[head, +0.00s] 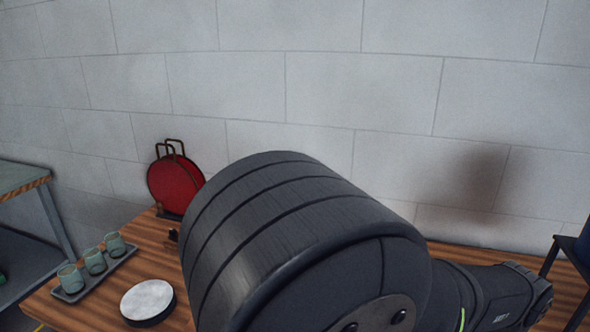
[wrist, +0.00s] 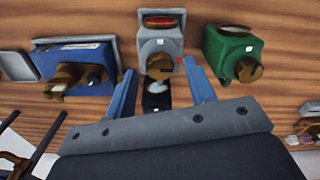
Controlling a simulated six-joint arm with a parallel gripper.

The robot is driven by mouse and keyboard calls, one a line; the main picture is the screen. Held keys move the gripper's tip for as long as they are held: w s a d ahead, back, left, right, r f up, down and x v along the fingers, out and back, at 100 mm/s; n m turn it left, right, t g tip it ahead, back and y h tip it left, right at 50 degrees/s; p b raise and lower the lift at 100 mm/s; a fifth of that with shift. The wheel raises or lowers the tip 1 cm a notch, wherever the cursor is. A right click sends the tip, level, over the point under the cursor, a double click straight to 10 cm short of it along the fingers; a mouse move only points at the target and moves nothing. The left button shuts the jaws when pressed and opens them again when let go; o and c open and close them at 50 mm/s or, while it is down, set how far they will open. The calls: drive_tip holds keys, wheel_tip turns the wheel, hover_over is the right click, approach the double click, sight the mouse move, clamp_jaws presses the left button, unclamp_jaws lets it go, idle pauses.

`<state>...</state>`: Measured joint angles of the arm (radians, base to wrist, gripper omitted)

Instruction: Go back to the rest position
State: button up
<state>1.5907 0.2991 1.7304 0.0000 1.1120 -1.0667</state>
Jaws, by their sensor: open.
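My gripper (wrist: 159,68) shows in the wrist view, with its two blue-grey fingers spread apart and nothing held between them. Its fingers point toward a wooden surface with several boxes. A grey box (wrist: 161,47) with a brown knob and a red top lies just beyond and between the fingertips. A small dark object (wrist: 157,97) shows in the gap between the fingers. In the head view my dark arm fills the lower middle and right, and the gripper is hidden there.
A blue box (wrist: 78,66) and a green box (wrist: 232,53) flank the grey one. In the head view, a tray (head: 122,257) with glasses, a white-topped round object (head: 147,300) and red discs (head: 174,184) stand on the wooden table at left. A pale wall (head: 330,90) rises behind.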

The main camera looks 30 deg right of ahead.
drive_tip(key=shift+f, duration=0.45)
drive_tip(key=shift+r, duration=0.1)
wheel_tip(320, 180, up, 18)
wheel_tip(320, 180, down, 18)
drive_tip(key=shift+f, duration=0.15)
drive_tip(key=shift+r+n, duration=0.3)
drive_tip(key=shift+n, duration=0.6)
wheel_tip(320, 180, up, 17)
wheel_tip(320, 180, down, 8)
drive_tip(key=a+m, duration=0.1)
drive_tip(key=m, duration=1)
drive_tip(key=shift+w+a+r+m, duration=0.15)
drive_tip(key=shift+w+a+m, duration=0.05)
drive_tip(key=shift+w+m, duration=0.1)
